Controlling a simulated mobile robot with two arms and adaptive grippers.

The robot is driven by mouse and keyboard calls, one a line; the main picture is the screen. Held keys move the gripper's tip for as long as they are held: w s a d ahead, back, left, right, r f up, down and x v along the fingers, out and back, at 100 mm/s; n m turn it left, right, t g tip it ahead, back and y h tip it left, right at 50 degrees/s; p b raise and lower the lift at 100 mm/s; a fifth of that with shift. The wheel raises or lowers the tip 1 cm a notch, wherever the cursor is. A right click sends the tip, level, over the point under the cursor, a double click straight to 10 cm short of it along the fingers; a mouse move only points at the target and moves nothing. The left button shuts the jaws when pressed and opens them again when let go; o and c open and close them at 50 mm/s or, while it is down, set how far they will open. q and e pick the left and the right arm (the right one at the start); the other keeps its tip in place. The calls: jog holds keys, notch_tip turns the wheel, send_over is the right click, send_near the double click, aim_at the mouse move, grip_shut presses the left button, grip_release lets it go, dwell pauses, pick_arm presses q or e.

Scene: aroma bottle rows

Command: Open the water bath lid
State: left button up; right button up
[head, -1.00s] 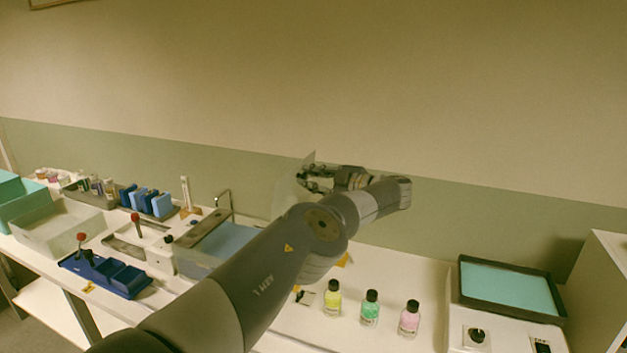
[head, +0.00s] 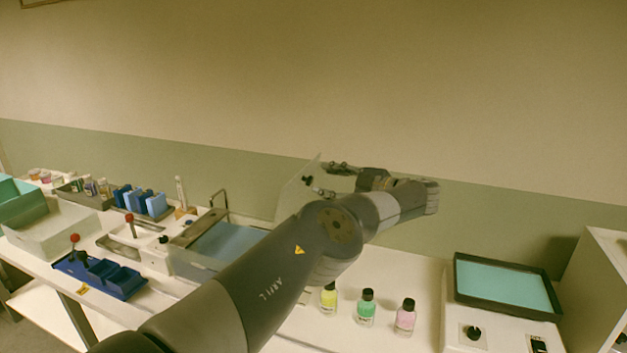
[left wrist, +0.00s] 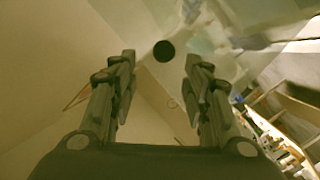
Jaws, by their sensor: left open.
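The water bath (head: 190,262) stands on the bench left of my left arm, its basin uncovered and holding blue-grey water. Its clear lid (head: 296,190) stands raised behind my arm, steeply tilted, and its lower edge is hidden. My left gripper (head: 325,178) is open beside the right face of the lid, with nothing between its fingers. In the left wrist view both fingers are apart, and a round black knob-like spot (left wrist: 164,51) shows just beyond the fingertips. My right gripper is not in view.
Yellow, green (head: 367,307) and pink bottles stand below my arm. A device with a teal-topped tray (head: 505,287) is at the right. The wall is behind the bench.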

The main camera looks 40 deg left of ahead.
pick_arm(q)
jog(key=d, duration=0.5)
jog(key=shift+r, duration=0.35)
